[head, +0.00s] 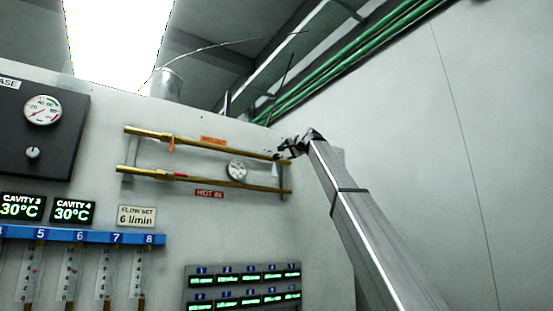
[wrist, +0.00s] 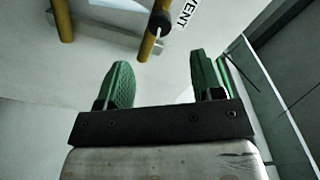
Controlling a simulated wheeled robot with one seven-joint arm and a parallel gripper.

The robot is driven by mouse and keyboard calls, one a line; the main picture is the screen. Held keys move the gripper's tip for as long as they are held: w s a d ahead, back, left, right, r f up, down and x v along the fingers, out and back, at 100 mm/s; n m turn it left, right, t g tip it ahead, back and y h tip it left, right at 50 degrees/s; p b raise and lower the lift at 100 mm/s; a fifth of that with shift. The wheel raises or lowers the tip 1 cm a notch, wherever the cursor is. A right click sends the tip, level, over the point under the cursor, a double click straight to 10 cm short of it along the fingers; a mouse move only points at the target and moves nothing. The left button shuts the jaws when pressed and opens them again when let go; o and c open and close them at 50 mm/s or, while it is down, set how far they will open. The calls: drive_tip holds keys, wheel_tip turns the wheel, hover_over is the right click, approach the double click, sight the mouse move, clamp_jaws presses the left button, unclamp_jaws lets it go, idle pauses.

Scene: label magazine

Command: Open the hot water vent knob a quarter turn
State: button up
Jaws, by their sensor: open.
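In the wrist view a dark round vent knob (wrist: 160,22) sits at a brass pipe (wrist: 150,42), beside a white label (wrist: 185,14) reading VENT. My gripper (wrist: 163,75) is open, with two green-padded fingers apart and nothing between them. The knob is ahead of the fingertips, roughly in line with the gap and apart from them. In the head view my gripper (head: 290,147) is at the right end of the upper brass pipe (head: 225,145). I cannot make out the knob clearly there. The lower brass pipe (head: 215,183) has a red HOT IN label (head: 209,193) under it.
A round gauge (head: 236,170) sits between the pipes. Flow tubes under a blue rail (head: 85,236) and green displays (head: 243,287) are below. The wall at right is bare.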

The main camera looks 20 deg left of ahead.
sight(278, 156)
drive_tip(key=shift+n, duration=0.6)
drive_tip(key=x, duration=1)
drive_tip(key=shift+w+a, duration=0.3)
drive_tip(key=c, duration=0.9)
